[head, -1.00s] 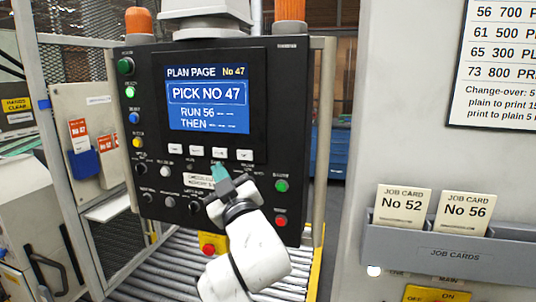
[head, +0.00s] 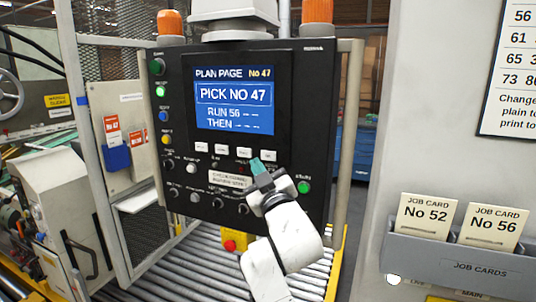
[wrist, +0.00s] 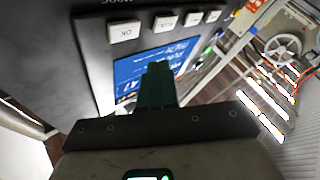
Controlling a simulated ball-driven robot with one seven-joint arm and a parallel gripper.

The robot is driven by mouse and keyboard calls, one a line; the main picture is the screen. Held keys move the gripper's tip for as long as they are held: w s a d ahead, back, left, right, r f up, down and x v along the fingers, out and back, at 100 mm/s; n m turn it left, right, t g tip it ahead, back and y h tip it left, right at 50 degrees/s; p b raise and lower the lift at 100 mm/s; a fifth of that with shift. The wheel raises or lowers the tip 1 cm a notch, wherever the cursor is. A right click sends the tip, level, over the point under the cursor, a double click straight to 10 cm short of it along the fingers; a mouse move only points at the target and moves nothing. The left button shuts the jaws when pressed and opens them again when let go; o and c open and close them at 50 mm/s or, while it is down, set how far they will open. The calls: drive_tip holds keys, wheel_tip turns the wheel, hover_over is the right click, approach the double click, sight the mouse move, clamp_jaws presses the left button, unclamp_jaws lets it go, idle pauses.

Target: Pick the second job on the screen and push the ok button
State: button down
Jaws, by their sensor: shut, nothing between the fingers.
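The screen (head: 235,97) on the black panel reads PLAN PAGE No 47, PICK NO 47, RUN 56 with dashes, and THEN with dashes. A row of white keys sits below it. The rightmost key (head: 270,156) is marked OK in the upside-down wrist view (wrist: 124,31). My gripper (head: 257,164) is shut and empty, its teal fingertips just below the row, between the third key (head: 244,153) and the OK key. The fingers (wrist: 157,82) cover part of the screen in the wrist view. I cannot tell whether they touch the panel.
A green button (head: 304,187) is right of my gripper, and a red button on yellow (head: 232,241) is below the panel. Job cards No 52 (head: 427,219) and No 56 (head: 491,226) stand in a grey holder (head: 455,262) at right. Rollers lie below.

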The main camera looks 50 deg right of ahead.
sight(261, 151)
drive_tip(key=shift+w+d+p, duration=0.2)
drive_tip(key=shift+w+d, duration=0.15)
drive_tip(key=shift+d, duration=0.55)
drive_tip(key=shift+w+d+p, duration=0.2)
drive_tip(key=shift+w+d, duration=0.1)
drive_tip(key=shift+d, duration=0.6)
drive_tip(key=shift+d, duration=0.15)
idle(0.6)
drive_tip(key=shift+w+d, duration=0.15)
drive_tip(key=shift+d, duration=0.1)
drive_tip(key=shift+w+d, duration=0.1)
drive_tip(key=shift+d, duration=0.25)
idle(0.7)
drive_tip(key=shift+a, duration=0.15)
drive_tip(key=shift+s+a, duration=0.25)
drive_tip(key=shift+a, duration=0.35)
drive_tip(key=a, duration=0.1)
drive_tip(key=s+a, duration=0.1)
drive_tip(key=a, duration=0.1)
drive_tip(key=a+b, duration=0.1)
drive_tip(key=shift+s+a, duration=0.35)
idle(0.3)
